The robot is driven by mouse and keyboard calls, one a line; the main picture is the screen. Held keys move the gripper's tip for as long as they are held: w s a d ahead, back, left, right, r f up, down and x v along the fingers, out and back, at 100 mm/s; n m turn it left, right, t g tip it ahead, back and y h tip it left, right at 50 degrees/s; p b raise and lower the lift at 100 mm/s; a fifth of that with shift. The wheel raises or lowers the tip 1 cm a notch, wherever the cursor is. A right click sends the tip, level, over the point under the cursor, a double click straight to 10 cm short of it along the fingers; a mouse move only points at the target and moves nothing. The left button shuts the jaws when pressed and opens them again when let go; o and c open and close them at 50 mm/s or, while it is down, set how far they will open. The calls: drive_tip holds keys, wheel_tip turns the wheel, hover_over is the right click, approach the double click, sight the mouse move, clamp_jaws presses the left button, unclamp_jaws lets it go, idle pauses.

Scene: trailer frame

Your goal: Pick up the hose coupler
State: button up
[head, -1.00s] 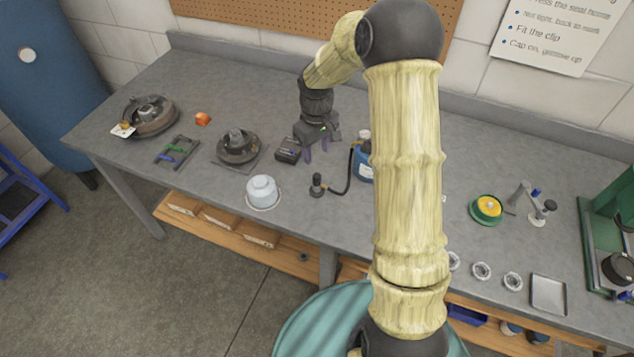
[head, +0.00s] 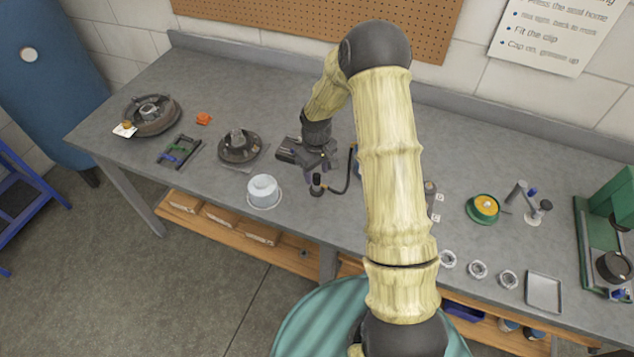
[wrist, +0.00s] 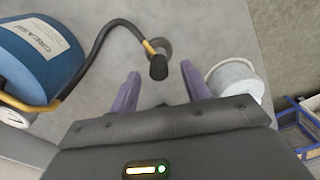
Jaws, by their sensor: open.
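The hose coupler (head: 317,185) is a dark cylindrical end piece on a black hose, upright near the front of the bench. In the wrist view the coupler (wrist: 158,67) shows as a black tip with a yellow band, above a round grey base. My gripper (head: 309,173) is just behind it in the head view, its fingers partly hidden. In the wrist view the two purple fingers of my gripper (wrist: 161,73) are spread, with the coupler tip seen between their ends. Nothing is gripped, and contact cannot be told.
The hose (wrist: 97,50) runs to a blue grease container (wrist: 35,62) on the left of the wrist view. A dark hub (head: 239,147) sits further left. My arm hides part of the bench.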

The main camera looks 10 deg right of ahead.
sight(317, 175)
drive_tip(key=shift+w+f+p, duration=0.1)
drive_tip(key=shift+f+p, duration=0.65)
drive_tip(key=shift+f, duration=1.45)
clamp_jaws()
drive_tip(key=shift+r, duration=0.1)
wheel_tip(317, 175, up, 10)
drive_tip(key=shift+f+b, duration=0.1)
drive_tip(key=shift+b, duration=1.1)
drive_tip(key=shift+r+p, duration=1.4)
drive_tip(key=shift+r, duration=0.25)
